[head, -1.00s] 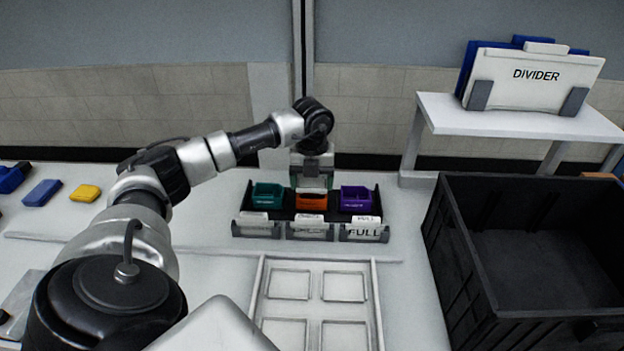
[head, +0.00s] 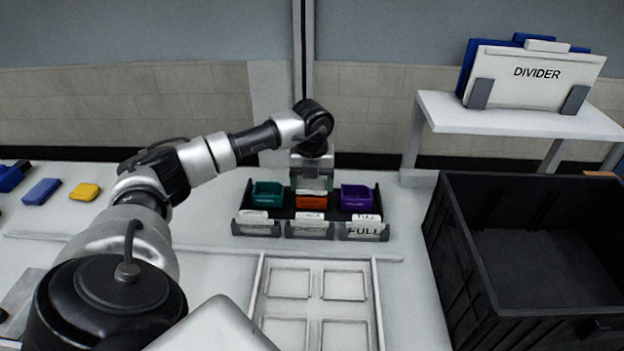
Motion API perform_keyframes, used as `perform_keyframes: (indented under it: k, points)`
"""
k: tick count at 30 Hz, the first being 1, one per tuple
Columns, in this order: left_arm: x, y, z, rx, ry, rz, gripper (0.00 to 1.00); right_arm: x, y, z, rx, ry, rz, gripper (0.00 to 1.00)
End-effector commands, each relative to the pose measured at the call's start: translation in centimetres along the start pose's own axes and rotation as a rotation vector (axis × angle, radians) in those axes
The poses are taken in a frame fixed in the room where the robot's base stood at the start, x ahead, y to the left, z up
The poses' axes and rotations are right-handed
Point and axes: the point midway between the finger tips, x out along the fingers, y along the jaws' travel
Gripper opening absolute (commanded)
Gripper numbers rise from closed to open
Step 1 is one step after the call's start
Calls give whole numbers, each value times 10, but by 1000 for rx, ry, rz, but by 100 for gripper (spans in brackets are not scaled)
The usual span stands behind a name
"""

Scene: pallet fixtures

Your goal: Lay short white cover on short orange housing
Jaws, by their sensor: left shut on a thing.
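My left gripper (head: 312,188) reaches down at the middle of a black rack on the table. It is shut at the small orange bin (head: 311,201), which sits between a teal bin and a purple bin. The fingertips overlap the orange bin's upper back edge, and the wrist hides part of it. I cannot tell whether this orange bin is the short orange housing. I cannot make out a short white cover. My right gripper is not in view.
The rack holds a teal bin (head: 267,193) and a purple bin (head: 356,197), with white labels in front. A white compartment tray (head: 376,300) lies nearer. A black crate (head: 437,235) stands right. Blue (head: 42,191) and yellow (head: 84,191) blocks lie left.

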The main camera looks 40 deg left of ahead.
Motion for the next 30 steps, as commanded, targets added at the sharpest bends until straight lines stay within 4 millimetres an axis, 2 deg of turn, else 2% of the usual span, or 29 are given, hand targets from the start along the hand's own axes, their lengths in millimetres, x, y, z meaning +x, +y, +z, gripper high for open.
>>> perform_keyframes:
  k: [20,21,24,26,30]
  points:
    - [7,0,0,0,0,0,53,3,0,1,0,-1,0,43]
    - [7,0,0,0,0,0,77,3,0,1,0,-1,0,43]
    - [7,0,0,0,0,0,92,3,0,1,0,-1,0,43]
    - [7,0,0,0,0,0,100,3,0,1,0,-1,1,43]
    - [6,0,0,0,0,0,100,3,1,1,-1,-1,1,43]
